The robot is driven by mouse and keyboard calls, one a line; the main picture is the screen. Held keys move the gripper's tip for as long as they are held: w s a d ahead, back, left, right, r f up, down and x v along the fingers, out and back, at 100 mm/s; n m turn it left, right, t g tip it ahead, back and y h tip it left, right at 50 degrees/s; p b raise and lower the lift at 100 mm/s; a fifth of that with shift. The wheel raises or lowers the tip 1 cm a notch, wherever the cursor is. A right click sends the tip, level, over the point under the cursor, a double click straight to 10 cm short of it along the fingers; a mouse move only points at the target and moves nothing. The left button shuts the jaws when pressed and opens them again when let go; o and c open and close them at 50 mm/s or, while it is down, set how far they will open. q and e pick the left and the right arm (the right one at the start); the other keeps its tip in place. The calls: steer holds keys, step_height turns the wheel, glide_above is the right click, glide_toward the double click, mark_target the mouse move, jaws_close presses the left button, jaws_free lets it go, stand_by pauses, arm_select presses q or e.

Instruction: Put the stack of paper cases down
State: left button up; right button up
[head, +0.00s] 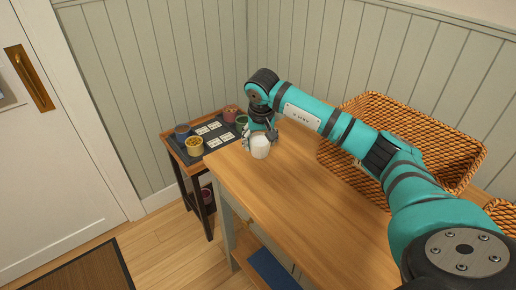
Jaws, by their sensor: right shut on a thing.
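The stack of paper cases (260,149) is a small white cup-like shape at the far left corner of the wooden counter. My right gripper (260,137) is above it, with its fingers shut on the stack. The stack looks upright. I cannot tell whether its base touches the counter or is slightly above it. The fingers hide its upper part. My left gripper is not in view.
A large rattan basket (440,118) stands on the counter (290,195) behind my right arm; another shows at the right edge. A lower side table (186,158) holds bowls, including a yellow one (194,147), and white cards. The counter's front middle is clear.

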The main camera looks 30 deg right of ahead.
steer(key=shift+w+d, duration=0.1)
steer(key=shift+w, duration=0.7)
steer(key=shift+f+b, duration=0.3)
step_height(320, 180, down, 3)
steer(key=shift+f+b, duration=0.1)
steer(key=shift+b, duration=1.15)
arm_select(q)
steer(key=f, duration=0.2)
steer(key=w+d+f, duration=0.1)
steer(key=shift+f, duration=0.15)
